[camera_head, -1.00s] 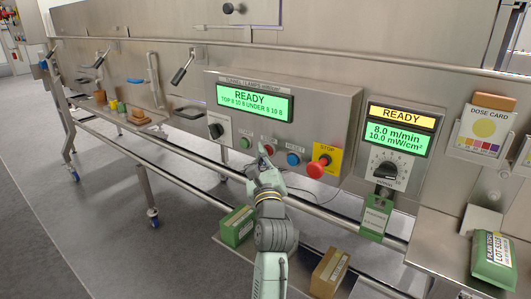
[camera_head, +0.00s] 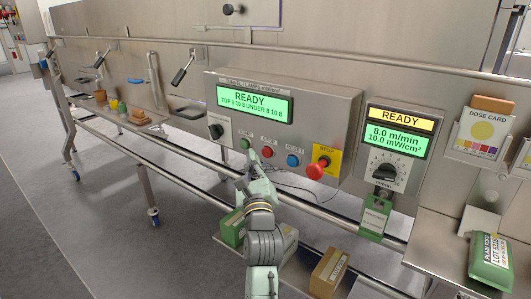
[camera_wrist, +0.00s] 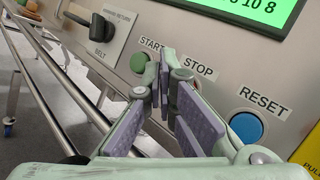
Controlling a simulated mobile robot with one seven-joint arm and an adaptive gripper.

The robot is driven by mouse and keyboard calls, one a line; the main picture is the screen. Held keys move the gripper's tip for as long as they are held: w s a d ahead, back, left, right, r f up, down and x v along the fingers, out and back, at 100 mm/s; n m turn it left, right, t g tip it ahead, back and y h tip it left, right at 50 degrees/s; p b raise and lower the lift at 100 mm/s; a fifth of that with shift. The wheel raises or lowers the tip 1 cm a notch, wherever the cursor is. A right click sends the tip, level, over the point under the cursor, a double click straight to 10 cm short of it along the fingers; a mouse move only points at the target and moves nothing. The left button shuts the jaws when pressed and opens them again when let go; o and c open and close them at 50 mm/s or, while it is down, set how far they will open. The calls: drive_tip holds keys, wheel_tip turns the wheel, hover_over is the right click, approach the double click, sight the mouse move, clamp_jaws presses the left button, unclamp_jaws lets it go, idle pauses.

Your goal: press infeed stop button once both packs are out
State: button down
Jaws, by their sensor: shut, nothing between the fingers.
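The control panel has a green START button (camera_head: 244,143), a red button (camera_head: 267,152) and a blue RESET button (camera_head: 293,160) in a row. In the wrist view the fingertips (camera_wrist: 162,60) overlap the panel between START and STOP; I cannot tell contact. A green labelled pack (camera_head: 492,262) lies on the right ledge.
A red mushroom stop (camera_head: 317,168) on a yellow plate sits right of RESET. The panel screen (camera_head: 254,102) reads READY. A black belt knob (camera_head: 215,131) is at the left. Below are a green box (camera_head: 233,228) and a brown carton (camera_head: 329,272). A rail (camera_head: 330,215) runs under the panel.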

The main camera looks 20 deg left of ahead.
drive_tip(key=s, duration=0.1)
drive_tip(key=s+a, duration=0.1)
drive_tip(key=s, duration=0.1)
idle(0.5)
